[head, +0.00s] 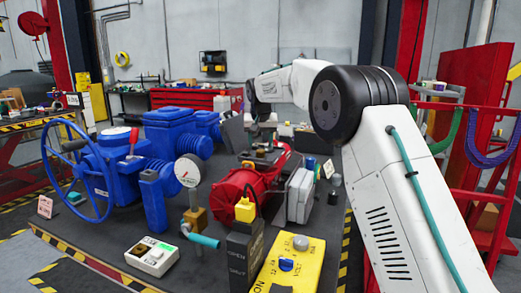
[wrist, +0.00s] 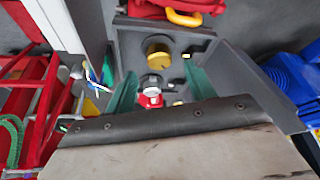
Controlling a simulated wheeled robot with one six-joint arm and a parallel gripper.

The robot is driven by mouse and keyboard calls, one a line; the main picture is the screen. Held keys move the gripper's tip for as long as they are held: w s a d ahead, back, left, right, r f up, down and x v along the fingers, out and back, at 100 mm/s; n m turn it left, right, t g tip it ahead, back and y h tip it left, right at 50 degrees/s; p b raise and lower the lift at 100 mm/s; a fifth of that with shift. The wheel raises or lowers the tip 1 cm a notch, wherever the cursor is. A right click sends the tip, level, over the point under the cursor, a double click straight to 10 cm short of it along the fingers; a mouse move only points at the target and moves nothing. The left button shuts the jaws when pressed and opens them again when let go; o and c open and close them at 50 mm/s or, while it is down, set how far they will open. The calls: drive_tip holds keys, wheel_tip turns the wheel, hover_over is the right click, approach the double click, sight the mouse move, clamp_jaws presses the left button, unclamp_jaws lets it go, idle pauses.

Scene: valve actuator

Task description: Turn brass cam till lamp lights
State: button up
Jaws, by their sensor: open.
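In the wrist view a round brass-coloured part (wrist: 158,50), likely the brass cam, sits in a grey open housing (wrist: 128,45). My gripper (wrist: 158,68) shows there as two green fingers, open and apart, with nothing clearly held. The brass part lies just beyond the fingertips. A red-and-white piece (wrist: 150,92) shows between the fingers. A riveted dark strip and beige sheet (wrist: 170,145) hide the lower part of this view. In the head view my arm reaches over the bench, and its end is hard to make out. I cannot tell which part is the lamp; none is clearly lit.
In the head view a red actuator (head: 238,190) stands mid-bench, with a blue valve with handwheel (head: 110,165) at left. A round gauge (head: 188,171) stands upright between them. A yellow box (head: 275,282) and a white button box (head: 150,258) lie in front.

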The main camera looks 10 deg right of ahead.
sight(261, 151)
drive_tip(key=shift+x, duration=1.9)
drive_tip(key=c, duration=1)
drive_tip(key=shift+d+n, duration=0.1)
drive_tip(key=shift+n, duration=0.3)
drive_tip(key=n+y, duration=0.1)
drive_tip(key=n, duration=0.2)
drive_tip(key=shift+d+n+y, duration=0.1)
drive_tip(key=shift+n+y, duration=0.2)
drive_tip(key=shift+n+g+y, duration=0.3)
drive_tip(key=shift+n+y, duration=0.5)
drive_tip(key=shift+n, duration=1.5)
